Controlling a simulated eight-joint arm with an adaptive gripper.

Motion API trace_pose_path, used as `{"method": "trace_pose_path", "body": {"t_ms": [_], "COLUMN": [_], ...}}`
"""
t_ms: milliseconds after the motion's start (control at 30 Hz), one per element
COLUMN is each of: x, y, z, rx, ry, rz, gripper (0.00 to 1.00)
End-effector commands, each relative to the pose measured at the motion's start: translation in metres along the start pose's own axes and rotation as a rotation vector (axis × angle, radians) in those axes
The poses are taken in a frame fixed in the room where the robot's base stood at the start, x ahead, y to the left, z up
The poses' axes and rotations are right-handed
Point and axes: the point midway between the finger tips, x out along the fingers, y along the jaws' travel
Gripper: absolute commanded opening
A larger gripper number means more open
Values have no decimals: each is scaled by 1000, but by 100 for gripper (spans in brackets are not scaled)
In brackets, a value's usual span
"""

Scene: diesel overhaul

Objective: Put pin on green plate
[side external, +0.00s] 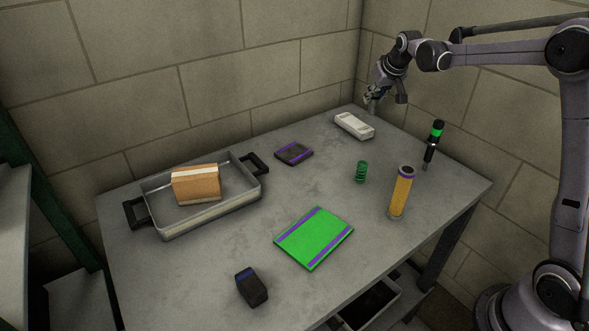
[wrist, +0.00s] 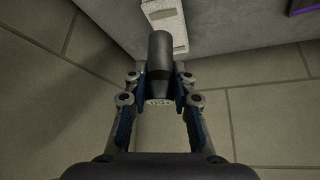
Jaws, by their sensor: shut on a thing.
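My gripper (wrist: 160,92) is shut on a dark grey cylindrical pin (wrist: 160,55), which sits between its two fingers in the wrist view. In the side external view my gripper (side external: 376,97) is at the far right corner of the table, near the wall, with the pin (side external: 372,107) small and dim below it. The green plate (side external: 314,238) is a flat bright green square with purple edge strips. It lies bare near the front middle of the table, well away from my gripper.
A white device (side external: 354,125) lies close to my gripper. A purple-edged dark pad (side external: 293,153), green spring (side external: 361,172), yellow cylinder (side external: 401,192) and upright black-green tool (side external: 433,143) stand between or right. A metal tray (side external: 205,217) holds a cardboard box (side external: 196,184). A dark block (side external: 251,287) lies in front.

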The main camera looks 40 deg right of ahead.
Motion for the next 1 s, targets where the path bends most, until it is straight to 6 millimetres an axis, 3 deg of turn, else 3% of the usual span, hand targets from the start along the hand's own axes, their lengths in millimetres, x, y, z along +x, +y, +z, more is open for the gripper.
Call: {"method": "trace_pose_path", "body": {"t_ms": [167,367,700,1000], "x": [-15,-50,-116,-160], "y": [-3,-41,-106,-141], "z": [5,31,107,187], "rx": [-19,-97,-268,-415], "ry": [0,-1,-2,0], "rz": [-13,-64,-173,-268], "gripper": [0,0,0,0]}}
